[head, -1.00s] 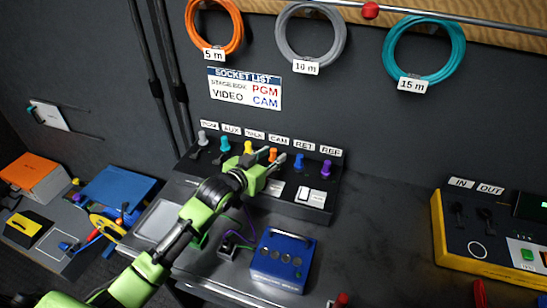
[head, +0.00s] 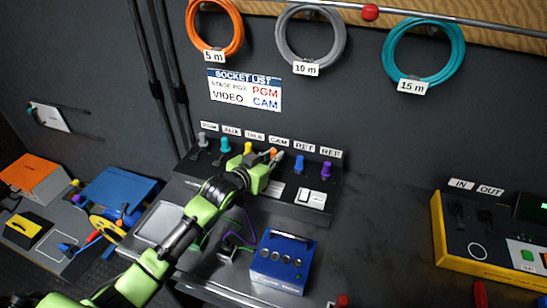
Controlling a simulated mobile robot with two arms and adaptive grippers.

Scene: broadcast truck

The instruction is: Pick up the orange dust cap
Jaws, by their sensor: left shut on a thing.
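The orange dust cap (head: 273,152) is in the row of coloured caps on the socket panel, under the CAM label. My left gripper (head: 275,158) reaches up to it from the lower left and is shut on it. The fingers hide most of the cap, so only a little orange shows. I cannot tell whether the cap is still seated on its socket. My right gripper is not in view.
A yellow cap (head: 248,148) stands close on the left and a blue cap (head: 298,163) close on the right. A blue box (head: 283,262) sits on the desk below. A yellow-edged unit (head: 490,240) is at the right. The desk between is clear.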

